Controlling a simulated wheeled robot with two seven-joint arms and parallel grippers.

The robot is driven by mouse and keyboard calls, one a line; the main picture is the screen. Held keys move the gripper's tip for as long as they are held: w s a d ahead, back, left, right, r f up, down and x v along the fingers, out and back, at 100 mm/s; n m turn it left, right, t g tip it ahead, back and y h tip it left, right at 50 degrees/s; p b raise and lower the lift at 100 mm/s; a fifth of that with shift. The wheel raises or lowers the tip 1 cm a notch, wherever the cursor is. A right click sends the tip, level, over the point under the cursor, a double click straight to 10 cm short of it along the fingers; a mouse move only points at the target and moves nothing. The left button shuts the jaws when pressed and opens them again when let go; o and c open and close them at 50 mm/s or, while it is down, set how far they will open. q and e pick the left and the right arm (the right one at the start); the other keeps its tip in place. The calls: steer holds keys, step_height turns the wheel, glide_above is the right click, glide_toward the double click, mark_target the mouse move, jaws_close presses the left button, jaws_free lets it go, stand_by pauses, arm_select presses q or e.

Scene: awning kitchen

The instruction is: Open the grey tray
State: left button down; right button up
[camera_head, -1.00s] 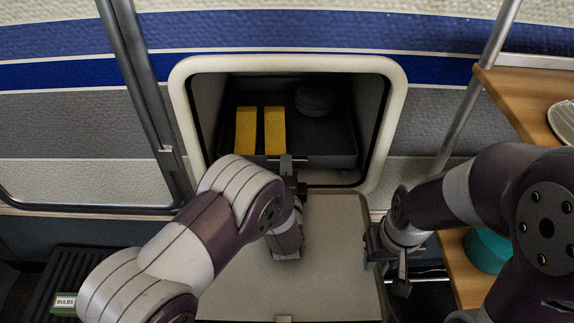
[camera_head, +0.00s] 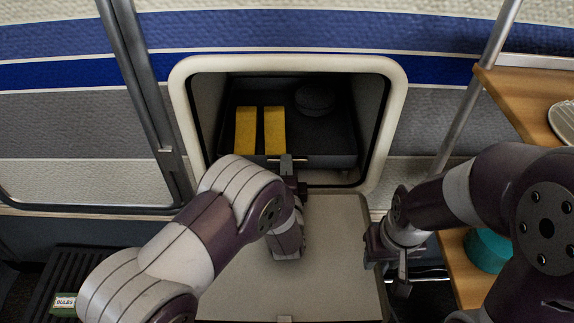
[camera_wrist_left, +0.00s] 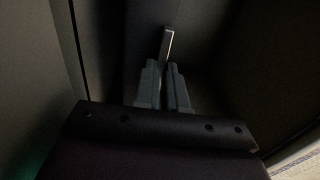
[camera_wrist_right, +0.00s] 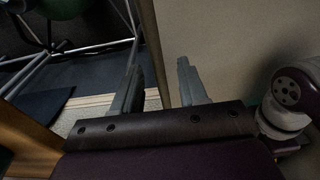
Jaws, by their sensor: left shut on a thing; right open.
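The dark grey tray (camera_head: 335,157) sits inside the white-framed wall opening, its front wall near the opening's lower edge. Two yellow blocks (camera_head: 245,130) and a dark round thing (camera_head: 314,99) are in it. A thin handle bar shows at its front, and in the left wrist view the bar (camera_wrist_left: 167,42) stands up between the fingers. My left gripper (camera_head: 287,165) is shut on this handle (camera_head: 300,159). My right gripper (camera_head: 372,245) is open and empty beside the lowered beige panel; its spread fingers show in the right wrist view (camera_wrist_right: 158,72).
The white frame (camera_head: 178,110) bounds the opening. A beige flat panel (camera_head: 335,270) lies below it, under my left arm. Wooden shelves (camera_head: 520,95) with a plate (camera_head: 563,120) and a teal bowl (camera_head: 487,251) stand at right. A metal post (camera_head: 135,80) is at left.

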arm_select(q)
steer(key=shift+d+r, duration=0.25)
steer(key=shift+d, duration=0.15)
steer(key=s+p, duration=0.2)
steer(key=s, duration=0.2)
arm_select(e)
step_height(320, 180, up, 2)
steer(key=shift+r, duration=0.15)
arm_select(q)
steer(key=shift+s+f, duration=0.1)
steer(key=shift+s, duration=0.3)
steer(key=c, duration=1.2)
jaws_free()
steer(key=shift+d, duration=0.1)
arm_select(e)
steer(key=shift+d, duration=0.15)
steer(key=shift+s, duration=0.1)
steer(key=shift+d, duration=0.1)
